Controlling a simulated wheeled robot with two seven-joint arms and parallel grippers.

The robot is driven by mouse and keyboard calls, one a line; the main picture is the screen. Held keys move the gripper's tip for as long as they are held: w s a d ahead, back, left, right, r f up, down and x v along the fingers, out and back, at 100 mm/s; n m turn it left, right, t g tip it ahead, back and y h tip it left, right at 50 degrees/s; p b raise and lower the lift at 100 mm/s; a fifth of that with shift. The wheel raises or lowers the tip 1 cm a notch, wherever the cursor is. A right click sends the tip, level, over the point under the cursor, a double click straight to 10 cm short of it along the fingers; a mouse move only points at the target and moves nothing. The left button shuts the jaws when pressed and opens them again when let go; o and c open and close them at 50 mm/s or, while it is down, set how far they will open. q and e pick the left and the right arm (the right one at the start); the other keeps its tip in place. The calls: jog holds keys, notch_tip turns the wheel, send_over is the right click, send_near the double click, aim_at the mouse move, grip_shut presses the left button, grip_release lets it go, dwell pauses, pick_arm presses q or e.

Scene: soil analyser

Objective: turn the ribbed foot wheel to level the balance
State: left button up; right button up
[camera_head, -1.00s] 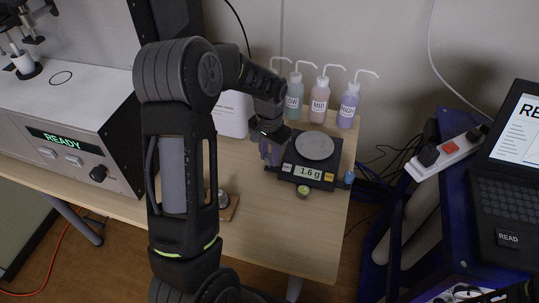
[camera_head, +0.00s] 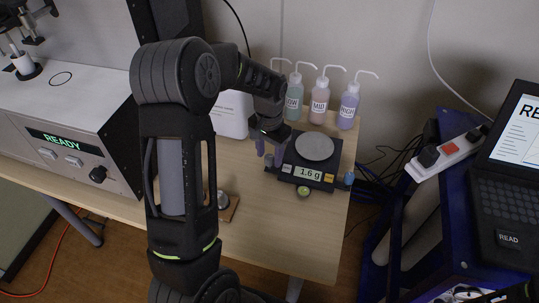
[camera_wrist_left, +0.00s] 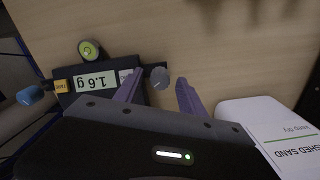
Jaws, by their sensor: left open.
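The black balance (camera_head: 310,172) stands on the wooden table, its display reading 1.6 g. A round green bubble level (camera_head: 303,191) sits at its front edge; it also shows in the left wrist view (camera_wrist_left: 89,50). A grey ribbed foot wheel (camera_wrist_left: 159,77) sticks out at one corner of the balance, and a blue foot (camera_wrist_left: 30,95) at the other. My left gripper (camera_head: 270,157) is beside the balance's left side. In the left wrist view its purple fingers (camera_wrist_left: 157,92) are open, with the grey wheel between and just beyond their tips, not gripped. My right gripper is out of view.
Wash bottles (camera_head: 320,100) stand behind the balance. A white container (camera_head: 234,114) is behind my left arm, which hides part of the table. The analyser reading READY (camera_head: 70,140) is at the left. The table in front of the balance is mostly clear.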

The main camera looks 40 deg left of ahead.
aim_at(269, 157)
pick_arm(q)
notch_tip(269, 157, up, 7)
jog(key=shift+r+b, duration=0.1)
jog(key=shift+b, duration=0.2)
notch_tip(269, 157, up, 6)
jog(key=p, duration=0.4)
jog(key=shift+p, duration=0.4)
dwell(0.4)
